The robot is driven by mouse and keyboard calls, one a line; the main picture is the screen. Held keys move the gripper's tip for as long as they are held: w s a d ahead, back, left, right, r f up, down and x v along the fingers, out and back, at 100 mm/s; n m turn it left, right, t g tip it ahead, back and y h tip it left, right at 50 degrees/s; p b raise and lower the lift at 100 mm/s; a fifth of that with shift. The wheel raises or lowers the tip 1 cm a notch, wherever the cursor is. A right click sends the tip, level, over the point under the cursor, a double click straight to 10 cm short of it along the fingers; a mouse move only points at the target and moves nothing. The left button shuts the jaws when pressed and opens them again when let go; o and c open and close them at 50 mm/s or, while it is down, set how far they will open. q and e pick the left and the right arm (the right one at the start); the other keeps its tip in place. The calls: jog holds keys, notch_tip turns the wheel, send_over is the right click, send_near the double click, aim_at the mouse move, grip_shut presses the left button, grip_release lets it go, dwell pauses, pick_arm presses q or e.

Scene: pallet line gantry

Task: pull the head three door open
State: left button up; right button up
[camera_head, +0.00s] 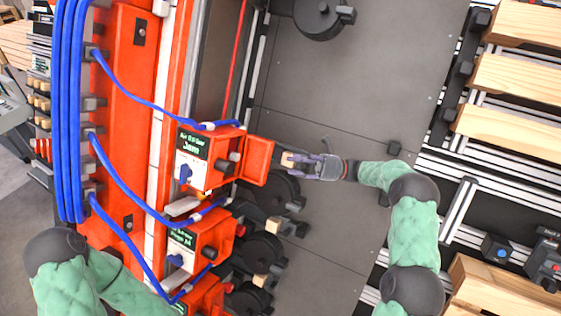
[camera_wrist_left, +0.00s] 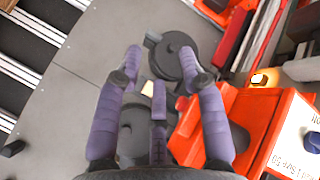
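Several red-orange heads hang along the red machine at the left of the head view. The upper head (camera_head: 208,160) has a white face marked "Jam", a blue knob and an orange door panel (camera_head: 257,160) standing out to its right. No head number is readable. My right gripper (camera_head: 296,162) is just right of that panel, its purple fingers apart near a small tan piece; I cannot tell if they touch it. My left gripper (camera_wrist_left: 160,60) is hidden in the head view. In the left wrist view it is open and empty, left of an orange head (camera_wrist_left: 285,130) with a white label.
Blue hoses (camera_head: 125,88) loop from the machine to the heads. A second head (camera_head: 200,245) and dark round parts (camera_head: 262,248) sit below. Wooden boards (camera_head: 515,78) lie on rails at the right. The grey floor plate (camera_head: 330,90) between is mostly clear.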

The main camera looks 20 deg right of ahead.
jog(key=shift+v, duration=2.35)
